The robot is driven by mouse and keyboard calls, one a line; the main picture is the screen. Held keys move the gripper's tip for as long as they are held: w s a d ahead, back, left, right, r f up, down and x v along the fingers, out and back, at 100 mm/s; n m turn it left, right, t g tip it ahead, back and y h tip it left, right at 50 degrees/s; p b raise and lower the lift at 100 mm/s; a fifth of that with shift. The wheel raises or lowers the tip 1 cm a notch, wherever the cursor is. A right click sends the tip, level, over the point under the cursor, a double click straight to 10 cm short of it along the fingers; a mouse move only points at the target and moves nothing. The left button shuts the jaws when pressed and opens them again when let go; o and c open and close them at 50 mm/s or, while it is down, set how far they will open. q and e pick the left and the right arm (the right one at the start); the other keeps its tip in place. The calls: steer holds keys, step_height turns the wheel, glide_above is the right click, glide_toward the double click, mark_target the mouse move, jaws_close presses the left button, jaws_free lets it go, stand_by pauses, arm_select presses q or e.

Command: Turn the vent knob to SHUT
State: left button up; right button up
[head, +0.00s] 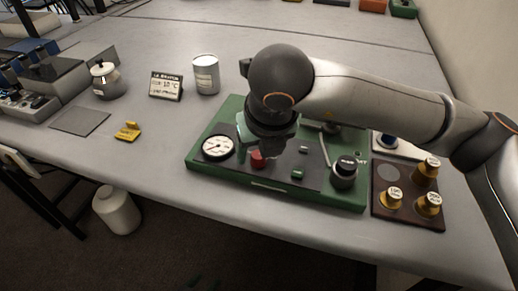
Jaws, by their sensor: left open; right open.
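A green panel (205,165) lies on the table with a white dial gauge (217,147), a red knob (258,160) and a large black knob (345,174) with pale markings. The lettering is too small to read, so I cannot tell which knob is the vent knob or where it points. My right gripper (256,146) is open, pointing down just above and behind the red knob; its wrist hides part of the panel, and contact is unclear.
Brass-coloured weights (428,204) stand on a brown board (408,214) right of the panel. A can (206,75), a small sign (166,86), a pot (106,80) and a yellow object (128,131) stand to the left. Table between them and the panel is clear.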

steer(key=shift+c, duration=0.2)
jaws_close()
stand_by(0.3)
